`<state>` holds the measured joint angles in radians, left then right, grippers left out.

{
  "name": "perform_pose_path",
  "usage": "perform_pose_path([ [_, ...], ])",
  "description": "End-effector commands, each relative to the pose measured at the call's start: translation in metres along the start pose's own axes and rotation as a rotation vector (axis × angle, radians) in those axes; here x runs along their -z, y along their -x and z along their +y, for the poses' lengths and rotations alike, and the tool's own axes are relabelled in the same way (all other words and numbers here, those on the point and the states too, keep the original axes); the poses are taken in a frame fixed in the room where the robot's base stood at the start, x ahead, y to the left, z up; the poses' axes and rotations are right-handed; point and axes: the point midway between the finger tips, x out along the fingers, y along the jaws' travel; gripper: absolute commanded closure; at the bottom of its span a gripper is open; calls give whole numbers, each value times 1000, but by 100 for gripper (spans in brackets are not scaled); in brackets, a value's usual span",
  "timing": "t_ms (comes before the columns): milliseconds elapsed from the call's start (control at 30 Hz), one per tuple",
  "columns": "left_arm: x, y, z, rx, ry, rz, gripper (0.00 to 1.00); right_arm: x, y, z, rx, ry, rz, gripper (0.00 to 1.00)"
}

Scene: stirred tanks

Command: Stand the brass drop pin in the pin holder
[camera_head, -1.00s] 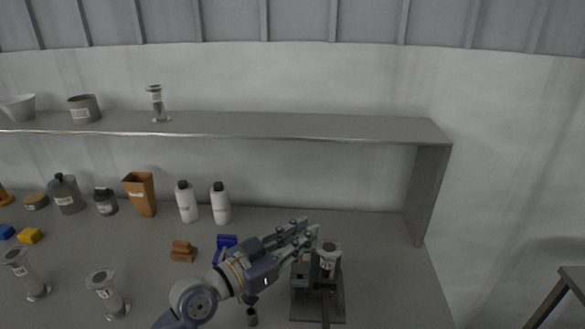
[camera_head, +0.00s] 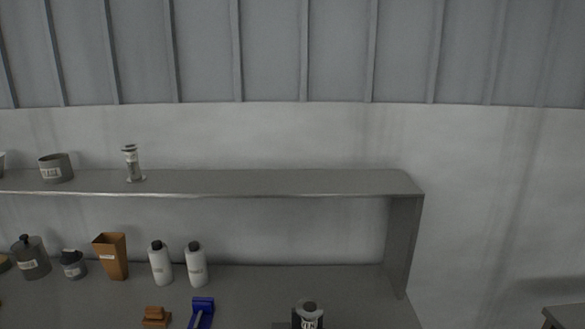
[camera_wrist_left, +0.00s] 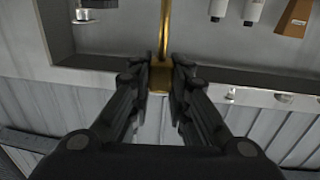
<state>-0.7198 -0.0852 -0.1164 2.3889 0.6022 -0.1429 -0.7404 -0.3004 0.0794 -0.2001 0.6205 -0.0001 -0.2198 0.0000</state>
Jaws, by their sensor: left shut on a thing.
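The brass drop pin (camera_wrist_left: 164,32) is a thin golden rod with a thicker block-like end. My left gripper (camera_wrist_left: 160,78) is shut on that thicker end, and the rod extends away from the fingers in the left wrist view. Neither gripper shows in the head view now. A blue piece (camera_head: 202,308) and a brown stepped block (camera_head: 156,317) stand at the lower edge of the head view. I cannot tell which thing is the pin holder.
Two white bottles (camera_head: 161,263) and a brown tapered container (camera_head: 111,256) stand under the shelf (camera_head: 290,183). A dark-capped labelled vessel (camera_head: 309,315) is cut off at the bottom.

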Motion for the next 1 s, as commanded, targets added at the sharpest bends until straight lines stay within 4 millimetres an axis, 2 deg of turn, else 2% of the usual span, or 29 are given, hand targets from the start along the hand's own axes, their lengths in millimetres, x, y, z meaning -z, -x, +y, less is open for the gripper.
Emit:
perform_pose_path([
  [100, -3, 20, -15, 66, 0, -3, 100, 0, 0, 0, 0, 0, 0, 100],
  [267, -2, 32, -25, 109, 1, 0, 100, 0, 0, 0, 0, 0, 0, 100],
  [1000, -2, 33, -26, 114, 2, 1, 100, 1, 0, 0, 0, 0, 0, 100],
])
